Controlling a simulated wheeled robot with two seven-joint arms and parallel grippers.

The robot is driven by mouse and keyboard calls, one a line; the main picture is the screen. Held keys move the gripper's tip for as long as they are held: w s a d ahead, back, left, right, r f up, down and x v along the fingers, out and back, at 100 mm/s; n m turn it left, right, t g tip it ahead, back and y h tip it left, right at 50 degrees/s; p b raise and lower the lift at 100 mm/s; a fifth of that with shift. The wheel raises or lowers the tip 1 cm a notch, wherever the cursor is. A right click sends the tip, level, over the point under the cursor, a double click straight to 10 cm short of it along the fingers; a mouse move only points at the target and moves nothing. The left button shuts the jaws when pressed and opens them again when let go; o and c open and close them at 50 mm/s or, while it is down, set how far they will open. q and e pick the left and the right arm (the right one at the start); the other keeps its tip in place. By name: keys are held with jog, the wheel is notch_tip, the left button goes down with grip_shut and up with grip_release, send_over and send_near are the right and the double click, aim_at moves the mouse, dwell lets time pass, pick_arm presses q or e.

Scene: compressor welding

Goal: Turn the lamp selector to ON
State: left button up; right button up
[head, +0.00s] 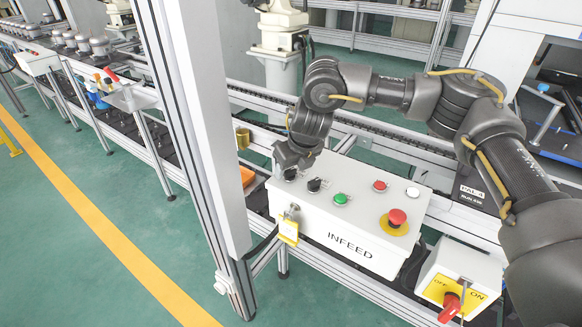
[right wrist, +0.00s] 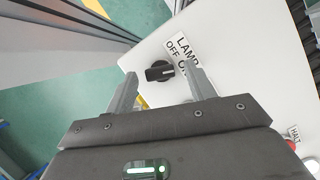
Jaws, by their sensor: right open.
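The lamp selector (right wrist: 158,72) is a black knob on the white control box, beside a label reading LAMP, OFF and ON, partly covered by a finger. I cannot tell clearly which mark it points to. My right gripper (right wrist: 165,80) is open, with one finger on each side of the knob; I see no clear contact. My left gripper is not in view.
The INFEED box (head: 300,222) also carries another black knob (head: 316,185), a green button (head: 340,198), a red button (head: 380,185), a white button (head: 412,191) and a red mushroom button (head: 397,216). A grey post (head: 205,130) stands close left. A yellow-plated red switch (head: 450,306) is lower right.

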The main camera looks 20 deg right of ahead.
jog(key=shift+r, duration=0.1)
jog(key=b+v, duration=0.1)
jog(key=v, duration=0.9)
jog(key=shift+r, duration=0.3)
jog(key=shift+s, duration=0.15)
